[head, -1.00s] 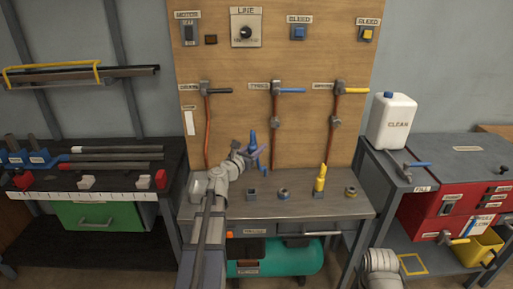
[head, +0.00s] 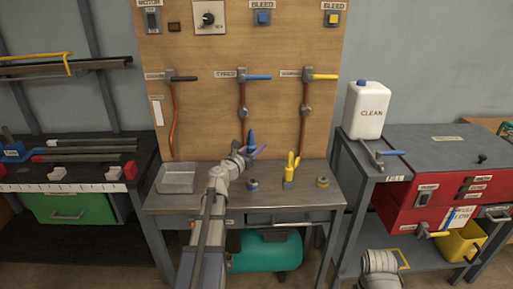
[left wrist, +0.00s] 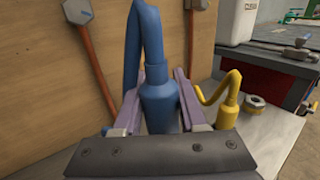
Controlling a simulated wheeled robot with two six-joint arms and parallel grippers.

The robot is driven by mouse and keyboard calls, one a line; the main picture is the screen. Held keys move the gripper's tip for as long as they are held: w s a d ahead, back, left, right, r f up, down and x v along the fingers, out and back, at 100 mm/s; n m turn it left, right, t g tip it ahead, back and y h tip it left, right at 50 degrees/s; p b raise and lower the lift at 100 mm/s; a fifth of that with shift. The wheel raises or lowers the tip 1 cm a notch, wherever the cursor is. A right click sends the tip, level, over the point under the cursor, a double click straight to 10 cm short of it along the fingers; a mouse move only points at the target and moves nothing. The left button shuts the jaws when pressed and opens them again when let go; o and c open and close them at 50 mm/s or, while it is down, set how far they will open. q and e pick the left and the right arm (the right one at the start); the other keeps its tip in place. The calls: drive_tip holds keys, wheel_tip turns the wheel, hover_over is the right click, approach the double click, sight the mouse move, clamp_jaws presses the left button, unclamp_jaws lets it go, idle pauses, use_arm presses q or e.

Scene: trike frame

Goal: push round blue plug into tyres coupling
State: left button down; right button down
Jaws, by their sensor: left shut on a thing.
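The blue plug (head: 251,137), with a curved blue hose end, is held upright between the lilac fingers of my left gripper (head: 252,151). In the left wrist view the plug (left wrist: 160,98) stands between both fingers (left wrist: 160,85). My right gripper is not in view.
A yellow plug (head: 291,172) stands on the workbench (head: 210,203) to the right of the gripper. Two ring-shaped fittings (head: 252,184) (head: 322,182) and a grey tray (head: 175,178) are also there.

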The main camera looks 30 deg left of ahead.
use_arm(q)
wheel_tip(320, 180, down, 6)
drive_tip(key=b, duration=0.5)
drive_tip(key=shift+r+b, duration=0.1)
drive_tip(key=shift+b, duration=0.3)
drive_tip(key=shift+f+b, duration=2.05)
idle(0.9)
drive_tip(key=shift+c, duration=1.9)
unclamp_jaws()
drive_tip(key=shift+s, duration=0.1)
drive_tip(key=s, duration=0.7)
drive_tip(key=shift+s+a, duration=0.15)
drive_tip(key=shift+s, duration=0.2)
